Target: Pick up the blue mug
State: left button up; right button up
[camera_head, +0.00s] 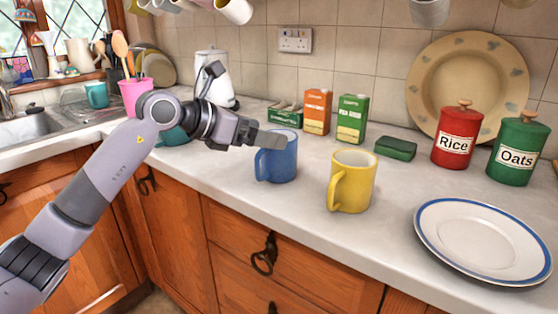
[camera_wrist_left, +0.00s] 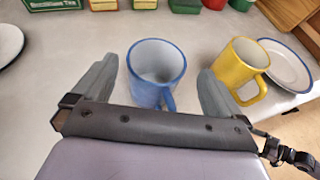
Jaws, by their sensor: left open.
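The blue mug (camera_head: 277,160) stands upright on the counter, left of a yellow mug. My left gripper (camera_head: 272,140) is at the blue mug's upper rim in the head view. In the left wrist view, the blue mug (camera_wrist_left: 155,72) lies between the two spread fingers of my left gripper (camera_wrist_left: 157,88), with its handle toward the gripper's palm. The fingers are open, one on each side of the mug, with gaps showing. Part of the mug's rim is hidden behind the gripper in the head view. My right gripper is not in view.
The yellow mug (camera_head: 352,182) stands close on the right. Orange (camera_head: 318,112) and green (camera_head: 352,119) cartons and a green box (camera_head: 396,148) stand behind. A blue-rimmed plate (camera_head: 483,241) lies at the front right. A teal item (camera_head: 174,137) is partly hidden behind my arm.

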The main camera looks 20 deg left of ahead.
pick_arm(q)
jog(key=shift+x, duration=2.35)
jog(key=shift+a+f, duration=0.15)
jog(key=shift+a, duration=0.05)
jog(key=c, duration=1.5)
